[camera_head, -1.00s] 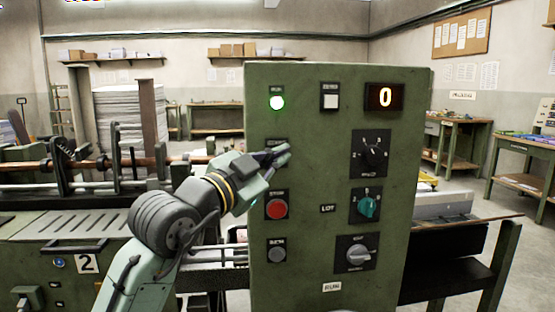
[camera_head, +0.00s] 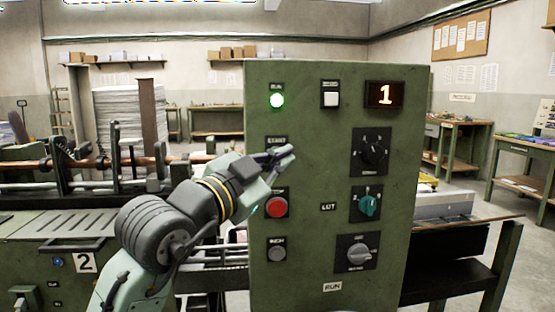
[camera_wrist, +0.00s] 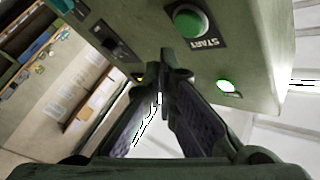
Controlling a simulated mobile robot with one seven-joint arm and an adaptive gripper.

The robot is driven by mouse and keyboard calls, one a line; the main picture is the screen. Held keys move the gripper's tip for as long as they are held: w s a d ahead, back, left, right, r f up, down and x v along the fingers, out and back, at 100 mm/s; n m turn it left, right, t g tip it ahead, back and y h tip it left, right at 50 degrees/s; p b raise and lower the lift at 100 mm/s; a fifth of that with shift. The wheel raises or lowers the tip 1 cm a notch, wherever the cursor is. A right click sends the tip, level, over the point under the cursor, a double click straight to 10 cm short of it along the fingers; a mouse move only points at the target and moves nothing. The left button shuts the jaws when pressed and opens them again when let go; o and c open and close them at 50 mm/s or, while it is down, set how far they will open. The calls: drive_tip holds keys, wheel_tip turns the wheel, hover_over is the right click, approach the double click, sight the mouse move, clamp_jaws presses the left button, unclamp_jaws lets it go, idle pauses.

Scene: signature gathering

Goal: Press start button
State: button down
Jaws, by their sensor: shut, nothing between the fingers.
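The green control panel (camera_head: 310,235) stands upright in front of me. The green START button (camera_wrist: 190,20) and its black label plate show at the top of the wrist view. In the head view my fingers hide the button, and only the top of its label plate (camera_head: 276,142) shows. My gripper (camera_head: 284,154) is shut and empty in front of that place. In the wrist view its fingertips (camera_wrist: 172,76) meet below the button in the picture, apart from it there. I cannot tell whether they touch the panel.
The green lamp (camera_head: 277,101) is lit and the display (camera_head: 384,94) reads 1. A red button (camera_head: 277,207) and a grey button (camera_head: 277,250) sit below my gripper. Dark, teal and grey knobs are at the right. Machinery (camera_head: 60,225) stands at the left.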

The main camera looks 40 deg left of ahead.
drive_tip(key=shift+s+d, duration=1.05)
drive_tip(key=shift+d, duration=0.2)
